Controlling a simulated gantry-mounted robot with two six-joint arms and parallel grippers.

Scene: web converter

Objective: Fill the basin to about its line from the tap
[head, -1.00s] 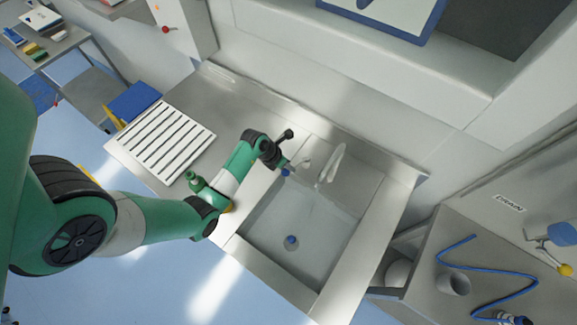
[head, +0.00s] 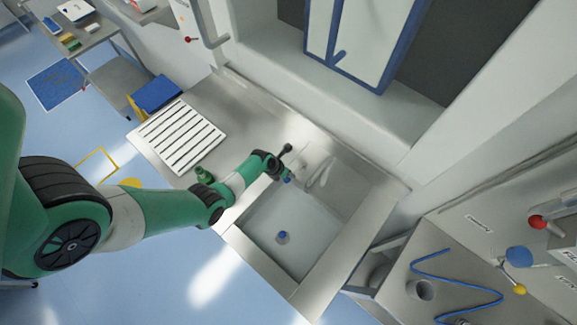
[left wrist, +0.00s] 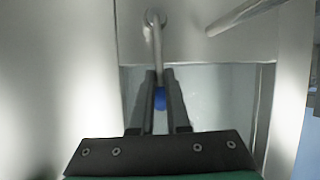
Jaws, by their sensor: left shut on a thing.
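The steel basin (head: 262,262) is set in the counter, with a blue plug (head: 282,237) showing at its bottom. The tap spout (head: 321,176) arches over its back edge. I cannot make out a fill line, the water level or a clear stream. My left gripper (head: 284,177) is at the back left corner of the basin. In the left wrist view the tap lever (left wrist: 157,50), a thin metal rod with a blue tip (left wrist: 160,98), runs between the fingers of my left gripper (left wrist: 160,85), which is shut on it. My right gripper is not in view.
A white slatted rack (head: 178,136) lies on the counter at left, with a small green bottle (head: 203,174) near it. A blue box (head: 157,94) stands behind. At right a bench holds a grey cup (head: 420,290) and a blue hose (head: 455,288).

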